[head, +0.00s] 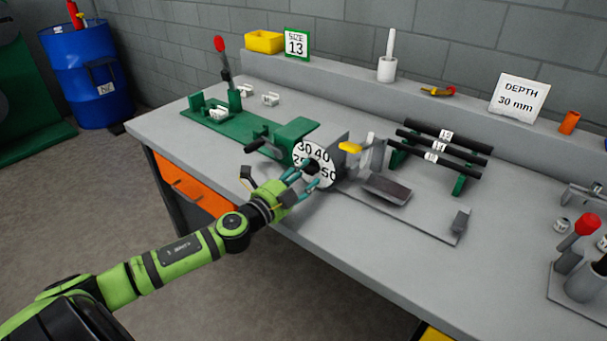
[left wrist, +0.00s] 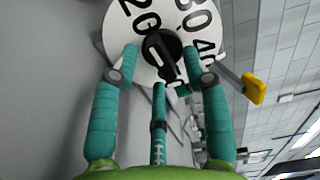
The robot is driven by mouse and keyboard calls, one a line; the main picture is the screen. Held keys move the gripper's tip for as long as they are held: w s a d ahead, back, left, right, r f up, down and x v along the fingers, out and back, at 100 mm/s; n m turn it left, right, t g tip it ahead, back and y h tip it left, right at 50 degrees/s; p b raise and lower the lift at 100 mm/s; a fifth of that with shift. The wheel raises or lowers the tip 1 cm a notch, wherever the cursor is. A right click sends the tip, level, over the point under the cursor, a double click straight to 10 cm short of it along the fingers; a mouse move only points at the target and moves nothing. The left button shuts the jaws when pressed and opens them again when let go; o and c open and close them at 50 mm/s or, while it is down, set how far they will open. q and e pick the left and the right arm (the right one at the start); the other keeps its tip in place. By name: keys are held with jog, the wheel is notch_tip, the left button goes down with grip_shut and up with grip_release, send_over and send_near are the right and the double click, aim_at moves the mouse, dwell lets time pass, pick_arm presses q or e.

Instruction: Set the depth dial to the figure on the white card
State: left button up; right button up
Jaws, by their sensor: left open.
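The depth dial (head: 299,160) is a white disc with black figures on the green machine; 30, 40 and 50 show in the head view. In the left wrist view the dial (left wrist: 118,30) shows 20, 30 and 40 around a black centre knob (left wrist: 165,62). My left gripper (head: 308,176) is open in front of the dial. Its teal fingers (left wrist: 163,68) stand on both sides of the knob and below it; whether they touch it I cannot tell. The white card (head: 518,98) on the back ledge reads "DEPTH 30 mm". My right gripper is not in view.
A yellow tab (head: 350,148) sits just right of the dial, also in the left wrist view (left wrist: 253,88). A rack of black bars (head: 445,146) stands further right. A red-knobbed tool (head: 586,225) stands at the right edge.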

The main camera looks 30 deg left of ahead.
pick_arm(q)
jog(key=shift+w, duration=0.3)
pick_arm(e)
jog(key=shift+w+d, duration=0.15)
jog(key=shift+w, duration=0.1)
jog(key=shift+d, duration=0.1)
pick_arm(q)
grip_shut()
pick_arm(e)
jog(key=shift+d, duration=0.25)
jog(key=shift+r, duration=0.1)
pick_arm(q)
jog(key=m+p, duration=0.1)
jog(key=m, duration=0.5)
jog(key=shift+a, duration=0.1)
jog(key=m+p, duration=0.1)
jog(key=m, duration=0.5)
jog(key=shift+a+f+m, duration=0.1)
jog(key=shift+a+m, duration=0.05)
jog(key=shift+m, duration=0.15)
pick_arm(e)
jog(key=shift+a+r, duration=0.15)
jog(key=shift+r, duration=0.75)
